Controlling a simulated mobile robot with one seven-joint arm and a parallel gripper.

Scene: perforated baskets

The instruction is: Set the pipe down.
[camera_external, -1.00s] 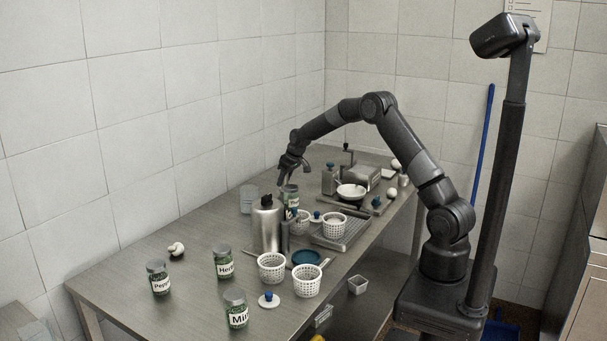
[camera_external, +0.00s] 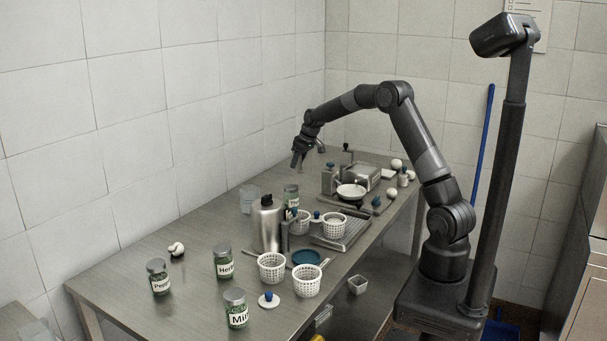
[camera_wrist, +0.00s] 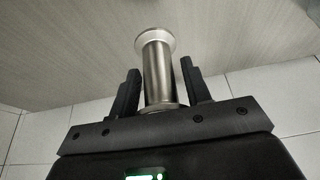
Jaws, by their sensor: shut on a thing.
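My gripper (camera_external: 298,163) hangs in the air above the far half of the table, over the area behind the metal bottle, fingers pointing down. In the wrist view, my gripper (camera_wrist: 160,66) has its two dark fingers on either side of the pipe (camera_wrist: 157,75). The pipe is a shiny metal cylinder with a wider flared end, pointing away from the palm. The gripper is shut on it near its lower rim; the exact contact is hard to see. In the external view the pipe is too small to make out clearly.
The left table area is fairly clear.

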